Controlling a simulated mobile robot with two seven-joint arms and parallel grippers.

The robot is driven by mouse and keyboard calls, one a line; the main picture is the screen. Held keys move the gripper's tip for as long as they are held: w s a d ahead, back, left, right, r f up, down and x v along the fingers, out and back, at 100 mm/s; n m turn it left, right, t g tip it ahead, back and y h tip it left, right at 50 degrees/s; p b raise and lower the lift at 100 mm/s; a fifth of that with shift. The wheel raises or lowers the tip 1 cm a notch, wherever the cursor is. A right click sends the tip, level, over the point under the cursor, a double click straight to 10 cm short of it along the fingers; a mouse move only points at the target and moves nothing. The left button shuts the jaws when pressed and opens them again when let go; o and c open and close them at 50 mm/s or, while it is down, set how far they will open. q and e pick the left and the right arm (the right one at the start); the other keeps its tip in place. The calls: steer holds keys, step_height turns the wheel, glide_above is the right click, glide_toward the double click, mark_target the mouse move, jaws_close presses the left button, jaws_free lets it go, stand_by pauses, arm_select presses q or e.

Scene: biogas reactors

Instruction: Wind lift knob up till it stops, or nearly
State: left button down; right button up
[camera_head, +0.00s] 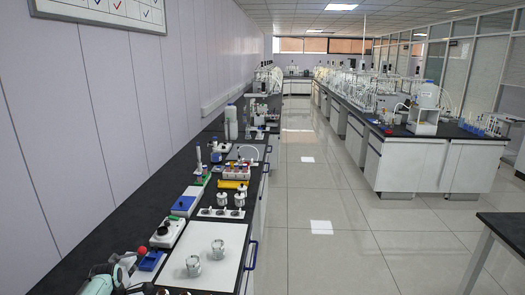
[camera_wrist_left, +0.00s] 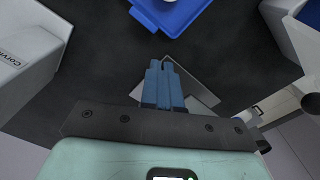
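My left gripper (camera_wrist_left: 165,66) is seen from behind in the left wrist view. Its two blue fingers lie side by side with no clear gap and nothing visible between them. A grey metal plate (camera_wrist_left: 203,92) shows beyond and beside the fingers; I cannot tell whether they touch it. In the head view my left gripper's pale green housing (camera_head: 100,284) is at the bottom left, over the near end of the wall bench, and its fingertips are not clear. I cannot make out the lift knob with certainty in either view. My right gripper is not in view.
The black wall bench (camera_head: 110,232) carries a white mat (camera_head: 222,236) with two glass vessels (camera_head: 217,249), a white device (camera_head: 167,232) and a blue tray (camera_head: 186,202). A blue tray (camera_wrist_left: 172,15) also shows in the wrist view. The aisle floor (camera_head: 315,215) is clear.

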arm_select(q)
steer(key=shift+s+d+f, duration=0.1)
steer(key=shift+s+f, duration=0.3)
steer(key=shift+f, duration=0.35)
steer(key=shift+s+d, duration=0.35)
steer(key=shift+s, duration=0.55)
steer(key=shift+d, duration=0.35)
steer(key=shift+r, duration=0.45)
steer(key=r+p, duration=0.1)
steer(key=r, duration=0.2)
steer(key=r+p, duration=0.1)
steer(key=r, duration=0.1)
steer(key=shift+w+r+p, duration=0.25)
steer(key=shift+w+p, duration=0.05)
steer(key=shift+w, duration=0.1)
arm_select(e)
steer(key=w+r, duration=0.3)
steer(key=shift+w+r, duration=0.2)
